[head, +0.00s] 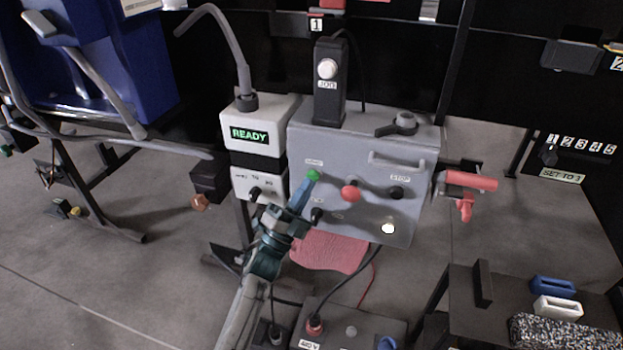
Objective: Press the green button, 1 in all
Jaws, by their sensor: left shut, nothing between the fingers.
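The green button (313,174) is on the upper left of the front of a grey control box (385,155). My left gripper (304,191) comes up from below with its fingers shut and empty. In the picture its fingertips are right at the lower left of the green button; I cannot tell whether they touch it. The gripper hides a little of the panel below and left of the button. My right gripper is not in view.
A red button (349,192) and a black STOP knob (396,192) sit right of the green button. A display reading READY (249,134) stands on the left. A red handle (470,181) sticks out at the right. Another box (350,331) with knobs is below.

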